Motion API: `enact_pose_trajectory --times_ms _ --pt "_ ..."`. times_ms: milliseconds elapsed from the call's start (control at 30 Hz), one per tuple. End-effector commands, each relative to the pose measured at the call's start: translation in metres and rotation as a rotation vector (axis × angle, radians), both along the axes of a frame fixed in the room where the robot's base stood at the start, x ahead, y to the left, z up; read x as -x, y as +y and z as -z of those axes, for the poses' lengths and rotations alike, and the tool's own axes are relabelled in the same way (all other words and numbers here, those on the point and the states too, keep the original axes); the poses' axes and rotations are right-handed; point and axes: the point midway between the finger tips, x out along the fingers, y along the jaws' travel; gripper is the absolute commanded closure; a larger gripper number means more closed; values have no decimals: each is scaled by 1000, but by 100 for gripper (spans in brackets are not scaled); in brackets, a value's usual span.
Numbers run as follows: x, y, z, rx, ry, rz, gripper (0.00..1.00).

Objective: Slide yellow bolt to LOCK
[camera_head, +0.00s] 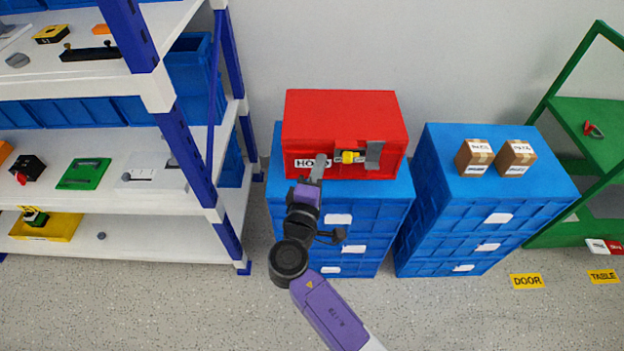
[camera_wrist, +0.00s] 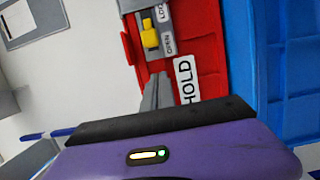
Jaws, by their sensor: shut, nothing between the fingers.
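The yellow bolt (camera_head: 348,157) sits on the front of the red box (camera_head: 345,112), just left of a grey plate in the head view. In the wrist view the yellow bolt (camera_wrist: 150,38) lies beside the OPEN label (camera_wrist: 168,43), with the LOCK label (camera_wrist: 161,12) further up. My gripper (camera_head: 320,160) is shut and empty, in front of the box and left of the bolt. In the wrist view its grey fingers (camera_wrist: 158,82) point toward the bolt, with a small gap in the picture. Depth to the box front is unclear.
A HOLD label (camera_head: 307,163) is on the box front, partly behind my gripper. The box stands on blue crates (camera_head: 395,192). More blue crates with two cartons (camera_head: 475,158) stand to the right. A shelf rack (camera_head: 200,130) stands left.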

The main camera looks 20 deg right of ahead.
Motion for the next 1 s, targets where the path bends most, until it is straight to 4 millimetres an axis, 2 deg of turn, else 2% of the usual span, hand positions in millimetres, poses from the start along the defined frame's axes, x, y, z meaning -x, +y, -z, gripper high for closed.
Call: enact_pose_trajectory --times_ms 100,233,733,1000 --pt "9 -17 1 2 5 2 100" --pt "12 -27 1 1 3 0 100" --pt "14 -35 2 2 4 2 100" --pt "25 -66 1 2 4 2 100"
